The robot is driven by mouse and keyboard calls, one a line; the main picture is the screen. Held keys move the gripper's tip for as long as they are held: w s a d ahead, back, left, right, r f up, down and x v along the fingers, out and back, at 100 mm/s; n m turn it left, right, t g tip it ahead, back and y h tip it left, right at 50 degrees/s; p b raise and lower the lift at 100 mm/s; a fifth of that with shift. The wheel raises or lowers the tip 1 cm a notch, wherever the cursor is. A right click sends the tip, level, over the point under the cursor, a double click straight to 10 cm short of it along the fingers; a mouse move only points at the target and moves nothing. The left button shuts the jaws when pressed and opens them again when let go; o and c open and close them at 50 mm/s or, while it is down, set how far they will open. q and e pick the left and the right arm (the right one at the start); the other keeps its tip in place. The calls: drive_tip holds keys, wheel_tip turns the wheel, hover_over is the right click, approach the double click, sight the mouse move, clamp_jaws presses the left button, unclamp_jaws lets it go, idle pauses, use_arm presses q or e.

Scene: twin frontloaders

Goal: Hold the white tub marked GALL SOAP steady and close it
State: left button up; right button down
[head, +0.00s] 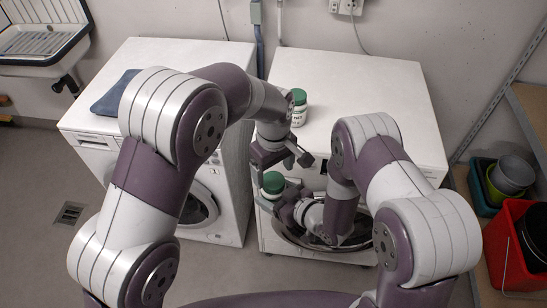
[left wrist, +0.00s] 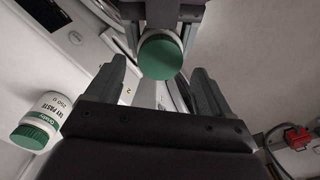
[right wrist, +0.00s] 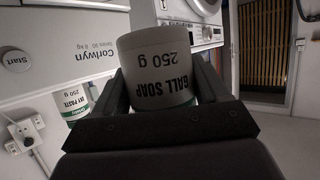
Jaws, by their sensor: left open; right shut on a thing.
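The white tub marked GALL SOAP (right wrist: 160,65) is between the fingers of my right gripper (right wrist: 165,90), which is shut on it. In the head view its green lid (head: 273,182) shows on top, in front of the right machine. My right gripper (head: 288,205) is beside it there. My left gripper (head: 280,163) is open and empty just above the lid. In the left wrist view the round green lid (left wrist: 160,56) lies beyond and between the open fingertips (left wrist: 160,78), apart from them. Whether the lid is fully tight cannot be told.
A second white tub with a green lid, marked PASTE (head: 299,108), stands on the right machine's top (head: 370,90). A blue folded cloth (head: 113,95) lies on the left machine (head: 160,60). A red bucket (head: 510,250) is at right. The right machine's top is mostly clear.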

use_arm(q)
drive_tip(key=shift+f, duration=1.5)
drive_tip(key=c, duration=1.1)
drive_tip(key=m, duration=0.7)
drive_tip(key=o, duration=1.2)
drive_tip(key=shift+c, duration=0.2)
drive_tip(key=shift+r, duration=2.3)
